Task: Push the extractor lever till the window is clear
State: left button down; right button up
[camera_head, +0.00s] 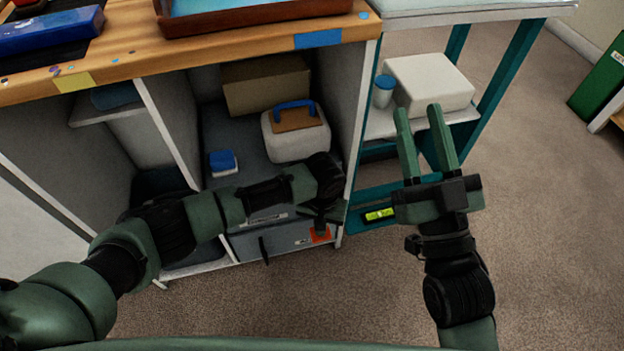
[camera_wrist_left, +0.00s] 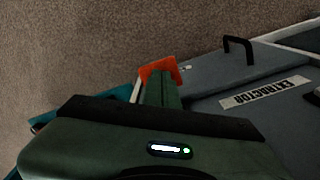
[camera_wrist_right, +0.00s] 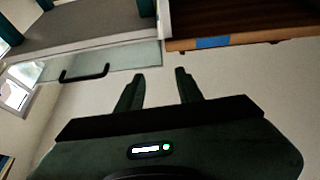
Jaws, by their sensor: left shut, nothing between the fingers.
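The extractor is a grey unit (camera_head: 285,240) low in the cabinet; its EXTRACTOR label (camera_wrist_left: 265,92) shows in the left wrist view. An orange piece (camera_head: 320,234), seemingly the lever, sits at its right end; it also shows in the left wrist view (camera_wrist_left: 158,70). My left gripper (camera_head: 323,212) is shut and empty. In the left wrist view its fingertips (camera_wrist_left: 162,78) overlap the orange piece; contact cannot be told. My right gripper (camera_head: 419,108) is open and empty, raised at the right. A pale translucent panel (camera_wrist_right: 120,60) shows in the right wrist view; I cannot tell if it is the window.
A white case with a blue handle (camera_head: 296,138), a cardboard box (camera_head: 265,85) and a blue-lidded tub (camera_head: 223,162) sit above the extractor. A teal-framed stand (camera_head: 495,75) with a white box (camera_head: 428,84) is at the right. Carpet in front is clear.

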pick_arm(q)
jog(key=shift+r+p, duration=0.35)
jog(key=shift+p, duration=0.1)
jog(key=shift+r+p, duration=0.3)
jog(key=shift+p, duration=0.1)
jog(key=shift+r+p, duration=0.3)
jog(key=shift+p, duration=0.15)
jog(key=shift+r, duration=0.15)
pick_arm(e)
notch_tip(320, 180, down, 14)
jog(key=d+g+h, duration=0.1)
jog(key=g+h, duration=0.2)
jog(key=g, duration=0.5)
jog(key=shift+w+d+r, duration=0.2)
jog(key=shift+w+d, duration=0.15)
jog(key=shift+w, duration=0.05)
jog(key=shift+f, duration=0.1)
